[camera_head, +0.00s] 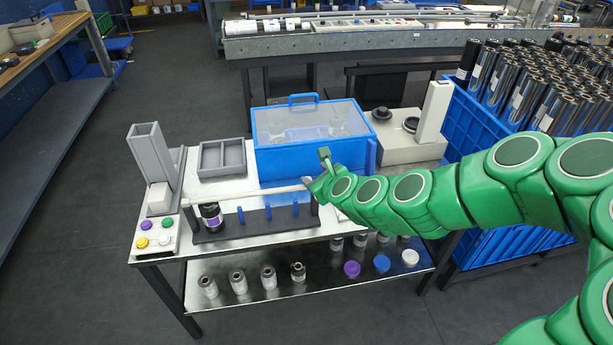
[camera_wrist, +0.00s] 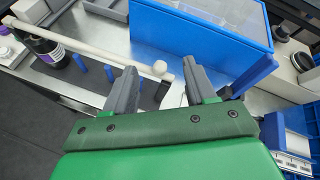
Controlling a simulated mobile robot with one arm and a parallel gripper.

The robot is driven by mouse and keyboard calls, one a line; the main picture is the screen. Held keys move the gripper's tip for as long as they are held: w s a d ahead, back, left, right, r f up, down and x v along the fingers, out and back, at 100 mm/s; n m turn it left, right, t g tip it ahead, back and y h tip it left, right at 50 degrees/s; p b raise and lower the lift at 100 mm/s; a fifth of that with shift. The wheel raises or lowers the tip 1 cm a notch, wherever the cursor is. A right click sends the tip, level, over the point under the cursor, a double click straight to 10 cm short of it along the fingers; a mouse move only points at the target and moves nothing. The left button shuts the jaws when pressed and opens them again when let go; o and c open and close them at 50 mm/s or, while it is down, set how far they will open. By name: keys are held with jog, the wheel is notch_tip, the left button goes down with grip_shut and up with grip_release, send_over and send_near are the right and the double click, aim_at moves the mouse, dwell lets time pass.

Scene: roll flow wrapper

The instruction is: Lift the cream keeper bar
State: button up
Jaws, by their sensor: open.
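The cream keeper bar (camera_head: 250,195) is a long thin rod lying across the top of a dark rack (camera_head: 255,226) at the front of the table. My gripper (camera_head: 318,175) is at the bar's right end.
A blue box with a clear lid (camera_head: 310,128) stands close behind the bar's right end. A dark bottle (camera_head: 210,216) and blue pegs (camera_head: 267,211) stand in the rack. Left are a grey chute (camera_head: 148,160) and a button panel (camera_head: 156,238).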

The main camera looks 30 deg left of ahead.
jog(key=w+a+f+m+t+h, duration=0.1)
jog(key=w+a+f+m+t, duration=0.1)
jog(key=w+a+f+m, duration=0.4)
jog(key=shift+w+a+f+m+t, duration=0.35)
jog(key=shift+a+f, duration=0.55)
jog(key=shift+f, duration=0.8)
grip_shut()
